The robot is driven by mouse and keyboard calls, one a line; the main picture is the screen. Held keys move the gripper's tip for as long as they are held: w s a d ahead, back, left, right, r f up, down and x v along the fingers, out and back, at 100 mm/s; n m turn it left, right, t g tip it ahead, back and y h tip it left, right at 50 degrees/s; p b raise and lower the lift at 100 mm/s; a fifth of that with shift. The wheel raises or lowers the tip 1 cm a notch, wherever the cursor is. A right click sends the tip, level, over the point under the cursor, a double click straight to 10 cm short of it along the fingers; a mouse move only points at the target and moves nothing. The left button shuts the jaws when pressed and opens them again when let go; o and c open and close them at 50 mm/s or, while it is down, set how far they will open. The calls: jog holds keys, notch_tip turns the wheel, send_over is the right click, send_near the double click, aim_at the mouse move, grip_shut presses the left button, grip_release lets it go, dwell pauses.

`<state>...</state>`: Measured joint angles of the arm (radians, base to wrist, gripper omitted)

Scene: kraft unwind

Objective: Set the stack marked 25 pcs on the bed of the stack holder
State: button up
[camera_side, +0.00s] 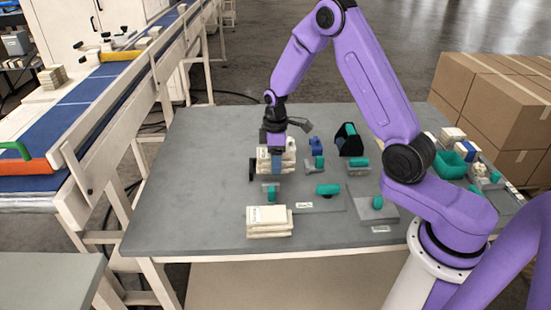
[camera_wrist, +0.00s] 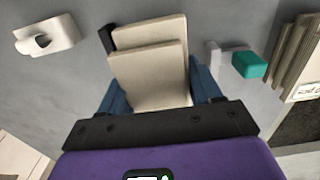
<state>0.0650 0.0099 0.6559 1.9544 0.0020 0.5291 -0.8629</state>
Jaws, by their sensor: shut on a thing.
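My gripper (camera_side: 276,152) is shut on a cream stack of flat pieces (camera_side: 264,164), with a blue finger on each side. In the wrist view the held stack (camera_wrist: 150,75) fills the space between the fingers, its layers slightly offset. I cannot read a count on it. A black upright part (camera_side: 252,171) stands close beside the held stack; it also shows in the wrist view (camera_wrist: 107,38). It may belong to the stack holder, but its bed is not clearly visible. I cannot tell whether the held stack touches a surface below.
Another cream stack (camera_side: 268,222) with an unreadable label lies near the table's front edge. A grey and teal fixture (camera_side: 271,192) is between the stacks. More teal fixtures (camera_side: 328,190) and a black-teal holder (camera_side: 349,140) stand right. The table's left side (camera_side: 190,190) is clear.

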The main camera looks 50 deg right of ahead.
jog(key=shift+f, duration=1.5)
dwell(1.3)
jog(key=o, duration=1.2)
jog(key=shift+o, duration=0.4)
jog(key=shift+d, duration=0.1)
jog(key=shift+w+r, duration=0.1)
jog(key=shift+w+d+r, duration=0.1)
jog(key=shift+r, duration=1.35)
jog(key=shift+s+a+r, duration=0.1)
jog(key=shift+r, duration=1.15)
jog(key=shift+s+a+r, duration=0.1)
jog(key=shift+r, duration=1.15)
